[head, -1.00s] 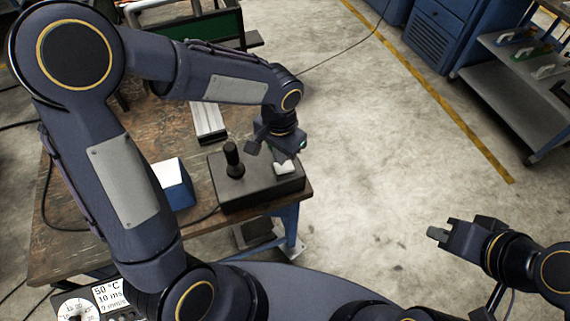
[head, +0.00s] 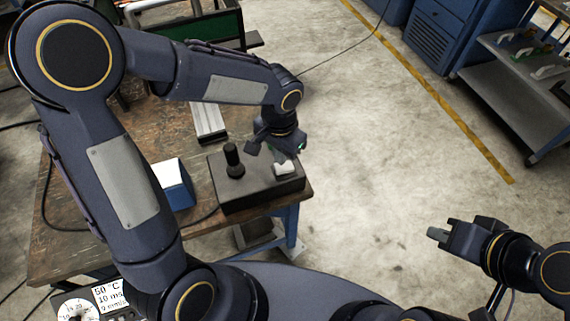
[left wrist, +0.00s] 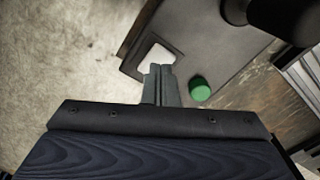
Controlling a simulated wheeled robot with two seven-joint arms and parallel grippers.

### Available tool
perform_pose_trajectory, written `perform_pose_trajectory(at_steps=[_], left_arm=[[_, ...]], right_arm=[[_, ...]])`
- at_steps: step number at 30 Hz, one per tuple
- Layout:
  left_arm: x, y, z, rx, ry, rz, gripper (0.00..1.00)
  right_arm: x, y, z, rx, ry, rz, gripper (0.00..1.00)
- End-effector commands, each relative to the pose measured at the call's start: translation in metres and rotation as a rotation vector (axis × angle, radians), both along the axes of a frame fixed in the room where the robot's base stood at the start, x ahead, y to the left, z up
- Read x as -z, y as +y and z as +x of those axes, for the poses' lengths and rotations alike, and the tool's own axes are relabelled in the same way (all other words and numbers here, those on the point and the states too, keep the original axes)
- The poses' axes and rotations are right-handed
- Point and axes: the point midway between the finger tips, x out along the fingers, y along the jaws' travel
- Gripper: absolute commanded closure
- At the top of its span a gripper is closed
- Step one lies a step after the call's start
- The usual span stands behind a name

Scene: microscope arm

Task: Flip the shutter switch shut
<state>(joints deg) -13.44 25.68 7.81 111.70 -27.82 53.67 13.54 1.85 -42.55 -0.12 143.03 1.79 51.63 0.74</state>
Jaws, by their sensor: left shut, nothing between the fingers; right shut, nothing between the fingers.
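The shutter switch is a white rocker (head: 284,168) on the right part of a dark control box (head: 258,200), which also carries a black joystick (head: 234,160). The white switch (left wrist: 160,55) shows in the left wrist view just beyond my fingertips. My left gripper (head: 292,158) is shut and empty, right above the switch; in the left wrist view its fingers (left wrist: 160,72) overlap the switch's near edge, and I cannot tell if they touch it. A green button (left wrist: 199,90) sits beside the fingers. My right gripper (head: 438,233) is shut and empty, out over the floor.
The box stands at the right front corner of a worn wooden table (head: 110,180). A blue and white block (head: 176,184) and a silver rail (head: 208,122) lie left of and behind it.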

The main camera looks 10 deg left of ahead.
Motion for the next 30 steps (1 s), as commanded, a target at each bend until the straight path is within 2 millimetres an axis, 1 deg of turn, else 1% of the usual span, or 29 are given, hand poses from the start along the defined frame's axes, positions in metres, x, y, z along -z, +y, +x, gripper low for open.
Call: perform_pose_trajectory(at_steps=[16, 30], left_arm=[[0.0003, 0.0000, 0.0000, 0.000, 0.000, 0.000, 1.00], [0.0071, 0.0000, -0.0001, 0.000, 0.000, 0.000, 1.00]], right_arm=[[0.0002, 0.0000, 0.0000, 0.000, 0.000, 0.000, 1.00], [0.0062, 0.0000, 0.0000, 0.000, 0.000, 0.000, 1.00]])
